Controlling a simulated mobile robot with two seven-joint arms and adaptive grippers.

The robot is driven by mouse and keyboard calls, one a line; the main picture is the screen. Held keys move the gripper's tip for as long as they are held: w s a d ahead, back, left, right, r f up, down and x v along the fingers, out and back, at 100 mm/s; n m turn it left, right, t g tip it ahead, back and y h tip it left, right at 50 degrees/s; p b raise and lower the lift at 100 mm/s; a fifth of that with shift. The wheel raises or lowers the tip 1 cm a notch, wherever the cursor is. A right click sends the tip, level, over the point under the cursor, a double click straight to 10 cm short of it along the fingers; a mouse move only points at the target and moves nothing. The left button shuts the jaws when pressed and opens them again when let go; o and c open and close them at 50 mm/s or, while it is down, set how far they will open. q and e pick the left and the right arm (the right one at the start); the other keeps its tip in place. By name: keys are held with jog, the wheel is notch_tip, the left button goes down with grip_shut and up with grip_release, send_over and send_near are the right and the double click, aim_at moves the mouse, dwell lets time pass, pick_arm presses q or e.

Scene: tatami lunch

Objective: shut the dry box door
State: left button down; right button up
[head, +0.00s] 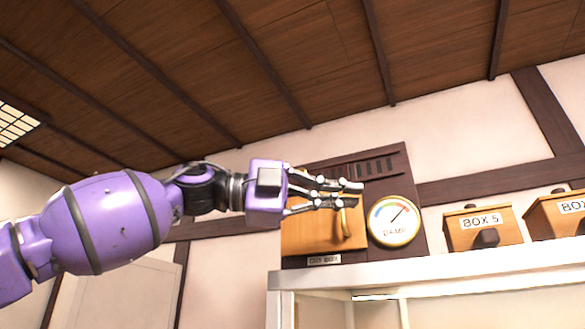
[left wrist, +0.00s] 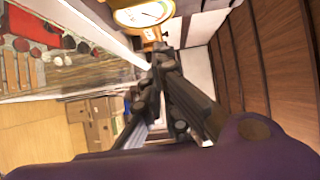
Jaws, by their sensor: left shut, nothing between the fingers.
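The dry box is a dark wood panel (head: 408,165) on the wall with a lighter wooden door (head: 310,237) and a brass handle (head: 347,230). A label reading DRY BOX (head: 324,260) is below the door. My left gripper (head: 350,193) is shut and empty, in front of the upper part of the door near the handle. It hides the door's top edge, and I cannot tell whether the door stands slightly ajar. In the left wrist view the shut fingers (left wrist: 162,62) point toward the gauge side. My right gripper is not in view.
A round DAMP gauge (head: 394,221) sits right of the door. A wooden BOX 5 (head: 481,228) and another box (head: 560,216) stand on the white shelf (head: 450,265). In the left wrist view, the gauge (left wrist: 143,14) is at the top and cardboard-coloured boxes (left wrist: 95,118) are lower left.

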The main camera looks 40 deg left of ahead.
pick_arm(q)
jog(key=s+a+p, duration=0.3)
jog(key=s+a, duration=0.1)
jog(key=s, duration=0.5)
jog(key=shift+s, duration=0.3)
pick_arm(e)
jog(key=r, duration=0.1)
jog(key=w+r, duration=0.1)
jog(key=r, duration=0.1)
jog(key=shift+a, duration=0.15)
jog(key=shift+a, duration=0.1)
